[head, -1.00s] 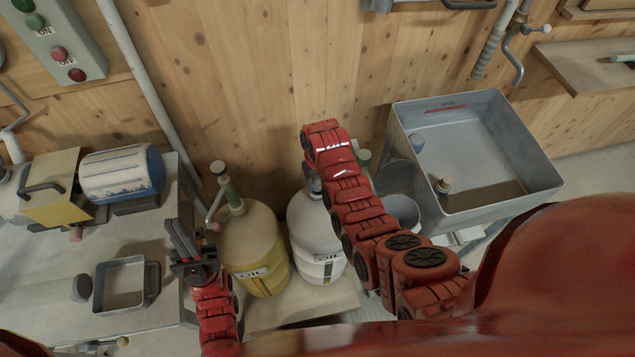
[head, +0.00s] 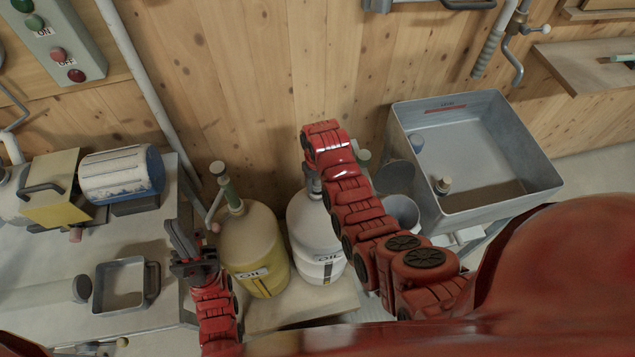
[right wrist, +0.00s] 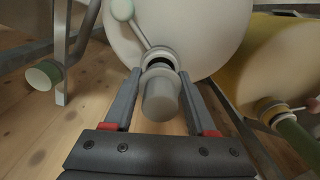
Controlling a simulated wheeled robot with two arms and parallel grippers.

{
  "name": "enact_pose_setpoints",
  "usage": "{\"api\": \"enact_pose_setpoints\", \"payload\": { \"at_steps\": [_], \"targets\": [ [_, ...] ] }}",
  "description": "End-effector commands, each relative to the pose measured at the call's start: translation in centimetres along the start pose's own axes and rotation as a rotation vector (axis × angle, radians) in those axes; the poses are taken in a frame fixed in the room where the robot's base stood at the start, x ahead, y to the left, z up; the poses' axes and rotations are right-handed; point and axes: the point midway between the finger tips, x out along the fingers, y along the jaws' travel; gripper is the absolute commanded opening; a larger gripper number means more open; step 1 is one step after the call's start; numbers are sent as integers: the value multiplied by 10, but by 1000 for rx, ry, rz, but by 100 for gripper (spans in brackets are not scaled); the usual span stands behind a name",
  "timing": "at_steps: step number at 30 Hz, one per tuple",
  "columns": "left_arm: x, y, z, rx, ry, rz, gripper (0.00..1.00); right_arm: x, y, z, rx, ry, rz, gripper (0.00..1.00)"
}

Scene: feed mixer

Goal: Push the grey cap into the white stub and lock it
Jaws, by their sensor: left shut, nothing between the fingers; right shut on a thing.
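The white can labelled OIL (head: 315,240) stands below my right arm in the head view. In the right wrist view its white body (right wrist: 205,30) carries the short white stub (right wrist: 161,54), a ring with a dark opening. The grey cap (right wrist: 160,100) is in line with the stub, its far end at the mouth; how deep it sits I cannot tell. My right gripper (right wrist: 160,82) is shut on the cap, a finger on each side. In the head view the arm mostly hides cap and stub. My left gripper (head: 182,242) is shut and empty, left of the yellow can.
The yellow can (head: 255,255) stands close beside the white one. A lever with a pale knob (right wrist: 122,10) rises by the stub. A bench (head: 60,250) with a motor is at left.

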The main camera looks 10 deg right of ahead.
Motion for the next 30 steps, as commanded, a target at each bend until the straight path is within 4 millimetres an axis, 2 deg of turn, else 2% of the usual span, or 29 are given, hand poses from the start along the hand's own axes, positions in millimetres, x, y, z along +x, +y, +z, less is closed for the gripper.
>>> {"api": "enact_pose_setpoints", "payload": {
  "at_steps": [30],
  "targets": [
    [-5, 0, 1, 0, 0, 0, 0, 5, 0, 0, 0, 0, 0, 0]
  ]
}}
